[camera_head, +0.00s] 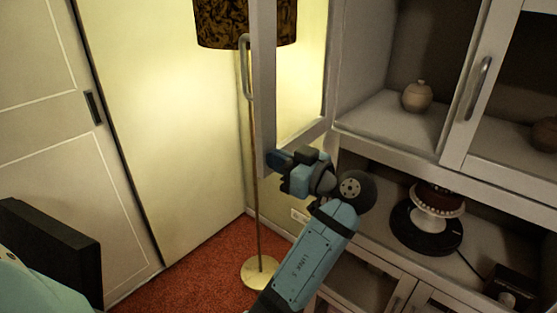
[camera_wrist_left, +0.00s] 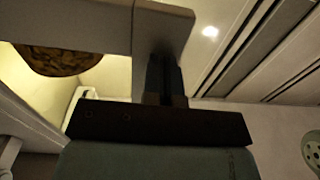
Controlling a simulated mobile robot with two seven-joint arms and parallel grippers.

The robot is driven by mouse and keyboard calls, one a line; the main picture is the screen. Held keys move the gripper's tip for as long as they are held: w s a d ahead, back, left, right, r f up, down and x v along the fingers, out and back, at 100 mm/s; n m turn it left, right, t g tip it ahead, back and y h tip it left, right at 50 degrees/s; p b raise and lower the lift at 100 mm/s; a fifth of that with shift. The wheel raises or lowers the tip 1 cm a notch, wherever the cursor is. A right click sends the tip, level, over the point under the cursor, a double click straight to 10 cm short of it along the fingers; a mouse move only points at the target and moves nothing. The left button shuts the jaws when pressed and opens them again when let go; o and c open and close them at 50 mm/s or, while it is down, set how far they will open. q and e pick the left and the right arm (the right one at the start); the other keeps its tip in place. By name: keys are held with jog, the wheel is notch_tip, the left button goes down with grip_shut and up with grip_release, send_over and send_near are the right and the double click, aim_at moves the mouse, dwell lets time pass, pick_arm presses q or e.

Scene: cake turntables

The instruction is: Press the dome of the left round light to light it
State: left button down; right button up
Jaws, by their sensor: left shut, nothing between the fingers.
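I cannot make out a round light with a dome in either view. My left gripper (camera_head: 276,160) is shut and empty, at the lower corner of the open cabinet door (camera_head: 263,90). In the left wrist view its dark fingers (camera_wrist_left: 163,78) lie together against the pale door frame (camera_wrist_left: 165,22). I cannot tell whether they touch it. My right gripper is not in view.
A cake (camera_head: 438,196) stands on a turntable with a black base (camera_head: 427,238) in the cabinet's middle opening. A small pot (camera_head: 417,96) sits on the upper shelf. A floor lamp (camera_head: 253,190) stands behind the open door. Red carpet (camera_head: 195,277) is clear at lower left.

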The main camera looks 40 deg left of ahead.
pick_arm(q)
jog(key=a+m+t+h+b, duration=0.1)
jog(key=a+m+t+b, duration=0.2)
jog(key=a+t, duration=0.2)
jog(key=a, duration=0.3)
jog(key=shift+a+b, duration=0.35)
jog(key=shift+a, duration=0.05)
jog(key=shift+w, duration=0.1)
